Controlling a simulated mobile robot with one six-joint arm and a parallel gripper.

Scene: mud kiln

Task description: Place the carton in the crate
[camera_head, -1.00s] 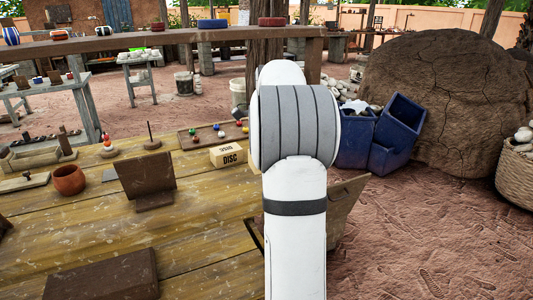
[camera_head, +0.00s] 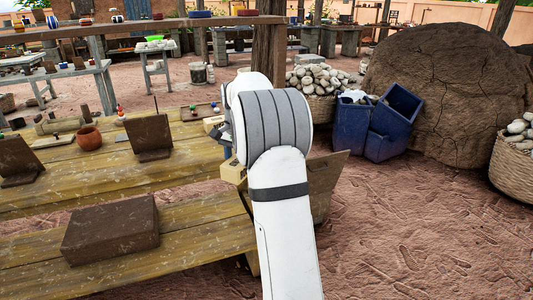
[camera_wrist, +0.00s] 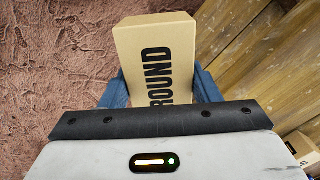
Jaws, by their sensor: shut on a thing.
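A tan cardboard carton with black lettering "ROUND" (camera_wrist: 156,50) is held between the blue fingers of my gripper (camera_wrist: 160,88) in the wrist view. Bare reddish ground and the wooden table edge lie below it. In the head view my arm hides most of the gripper; a tan carton (camera_head: 233,172) shows just left of the arm, at the table's right edge. Two blue open bins (camera_head: 352,128) (camera_head: 395,125) stand on the ground in front of the kiln. I cannot tell whether either is the crate.
A brown panel or box (camera_head: 327,178) stands right of the arm. Ground to the right is open.

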